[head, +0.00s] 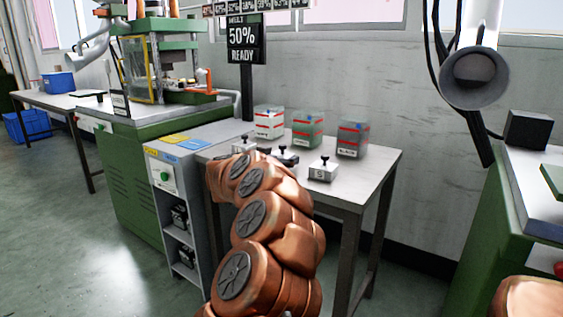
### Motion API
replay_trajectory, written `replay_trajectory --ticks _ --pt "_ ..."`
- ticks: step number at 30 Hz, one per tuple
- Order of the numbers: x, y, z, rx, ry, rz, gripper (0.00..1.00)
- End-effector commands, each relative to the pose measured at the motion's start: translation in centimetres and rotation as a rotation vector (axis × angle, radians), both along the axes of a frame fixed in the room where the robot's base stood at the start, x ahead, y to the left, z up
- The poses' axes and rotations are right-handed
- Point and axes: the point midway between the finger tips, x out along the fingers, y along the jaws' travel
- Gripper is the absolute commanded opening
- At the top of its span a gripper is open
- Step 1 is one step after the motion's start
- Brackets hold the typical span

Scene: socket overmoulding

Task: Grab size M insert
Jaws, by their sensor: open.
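A third insert (243,145) stands further left, partly behind my arm. My brown arm reaches up from the bottom to the table. My gripper (288,158) is mostly hidden by the arm; only a dark part seems to show close to the second insert. It is open, and contact is not visible.
Three clear boxes with red bands, white (269,123), green (307,129) and dark (352,139), stand along the back of the grey table (372,170). A grey cabinet (158,178) and a green press (130,150) stand left. A lamp-like hood (474,78) hangs at right.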

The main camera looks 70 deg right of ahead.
Motion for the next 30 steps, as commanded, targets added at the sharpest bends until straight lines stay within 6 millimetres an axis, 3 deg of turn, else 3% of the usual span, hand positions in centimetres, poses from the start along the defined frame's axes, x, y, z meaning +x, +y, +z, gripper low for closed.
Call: replay_trajectory --ticks 2,27,30 --pt "0.02 0.02 0.02 0.0 0.0 0.001 1.0" --pt "0.03 0.04 -0.04 0.001 0.0 0.001 0.14" --pt "0.05 0.04 0.04 0.0 0.0 0.001 0.07"
